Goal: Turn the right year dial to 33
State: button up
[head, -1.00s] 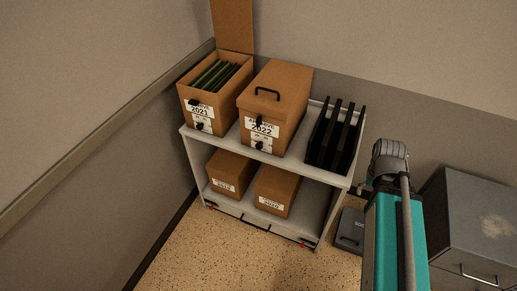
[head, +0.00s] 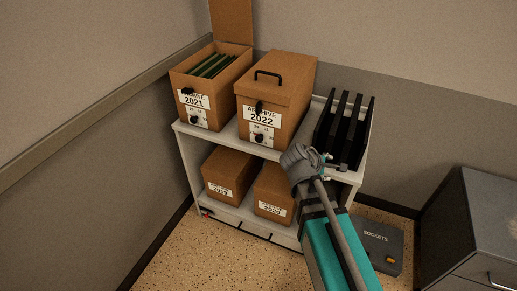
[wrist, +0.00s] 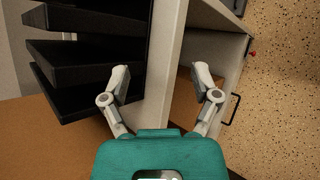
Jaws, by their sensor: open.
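The cardboard box marked ARCHIVE 2022 (head: 280,92) stands closed on the shelf top, with a black handle on its lid. Its front carries a black knob (head: 259,108) and a lower black dial (head: 259,138) on a white label; the numbers are too small to read. The open box marked ARCHIVE 2021 (head: 211,87) stands to its left, with green files, a knob and a dial (head: 194,120). My gripper is open and empty (wrist: 163,82), right of and below the 2022 dial in the head view. In the wrist view, a pale shelf panel appears between its fingers.
The shelf unit (head: 178,126) has two boxes on its lower level. A black file rack (head: 340,130) stands on its top right, close to my gripper. A SOCKETS case (head: 377,240) lies on the floor beside a grey cabinet (head: 478,215). Speckled floor is clear in front.

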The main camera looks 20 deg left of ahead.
jog(key=a+f+n+t+b, duration=0.2)
jog(key=a+n+t+b, duration=0.45)
jog(key=a, duration=0.65)
jog(key=n+t+y+b, duration=0.4)
jog(key=n+y+b, duration=0.15)
jog(key=n, duration=0.55)
send_near(258, 140)
jog(key=s, duration=0.3)
jog(key=shift+s+a+r+g+h+b, duration=0.1)
jog(key=shift+a+r+g+h+b, duration=0.15)
jog(key=shift+a+h+b, duration=0.15)
jog(key=w, duration=0.4)
jog(key=w+d, duration=0.1)
jog(key=w, duration=0.8)
jog(key=shift+w+d, duration=0.15)
jog(key=shift+w, duration=0.25)
grip_shut()
